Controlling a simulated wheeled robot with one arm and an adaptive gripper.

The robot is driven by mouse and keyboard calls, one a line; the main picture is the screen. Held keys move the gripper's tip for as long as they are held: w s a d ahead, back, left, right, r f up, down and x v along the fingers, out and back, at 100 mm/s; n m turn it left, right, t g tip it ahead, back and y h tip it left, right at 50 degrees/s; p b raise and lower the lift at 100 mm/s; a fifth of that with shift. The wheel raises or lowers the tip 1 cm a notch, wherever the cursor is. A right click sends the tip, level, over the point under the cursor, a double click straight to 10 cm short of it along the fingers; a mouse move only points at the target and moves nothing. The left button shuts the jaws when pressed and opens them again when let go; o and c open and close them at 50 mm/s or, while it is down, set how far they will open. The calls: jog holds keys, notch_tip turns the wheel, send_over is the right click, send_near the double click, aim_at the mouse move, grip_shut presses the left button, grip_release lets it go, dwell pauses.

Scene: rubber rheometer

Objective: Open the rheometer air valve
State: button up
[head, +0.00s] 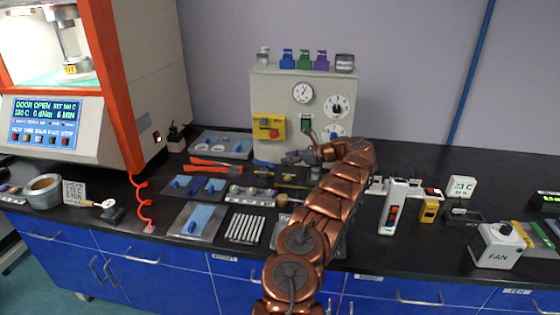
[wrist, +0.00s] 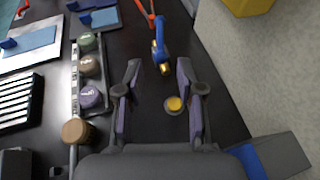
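The air valve is most likely the blue lever (wrist: 159,36) with a small brass end, low over the black bench in the wrist view. In the head view a small blue part (head: 263,163) shows beside my gripper (head: 300,157), at the foot of the grey panel. In the wrist view my gripper (wrist: 159,70) is open, its two fingers apart with nothing held. The lever lies just beyond the fingertips, roughly between them. A round brass piece (wrist: 174,104) shows between the fingers, nearer the palm. I cannot tell whether the valve is open or closed.
The grey panel (head: 275,92) with gauges and a yellow switch box (head: 269,127) stands close behind my gripper. A rack of round samples (wrist: 76,105) lies left of the fingers. The rheometer (head: 110,130) stands at the left.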

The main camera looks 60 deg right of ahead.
jog(key=shift+s+r, duration=0.2)
jog(key=shift+s, duration=0.3)
